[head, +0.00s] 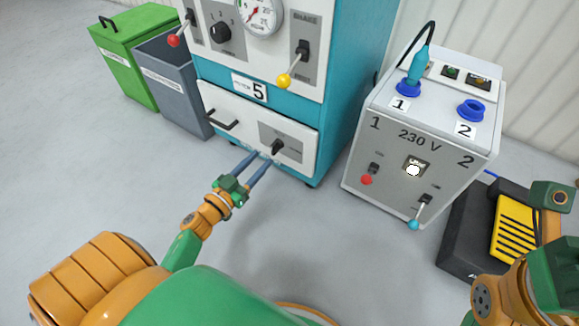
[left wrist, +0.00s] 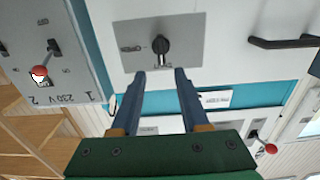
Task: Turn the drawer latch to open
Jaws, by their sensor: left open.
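The drawer latch is a black knob (head: 277,147) on a grey plate on the white drawer front (head: 232,122) of the teal cabinet. The latch also shows in the left wrist view (left wrist: 160,45), a little beyond the fingertips. My left gripper (head: 263,157) is open, its two blue fingers pointing at the latch. In the left wrist view the left gripper's fingertips (left wrist: 160,73) lie on either side of the latch's line, with nothing between them. I cannot tell whether they touch the plate. The drawer looks shut. My right arm shows at the right edge, its fingers out of sight.
A black drawer handle (head: 222,124) is left of the latch. Levers with red (head: 174,41) and yellow (head: 285,80) knobs are above. A 230 V box (head: 400,165) stands right; green (head: 130,60) and grey (head: 172,85) bins stand left. The floor in front is clear.

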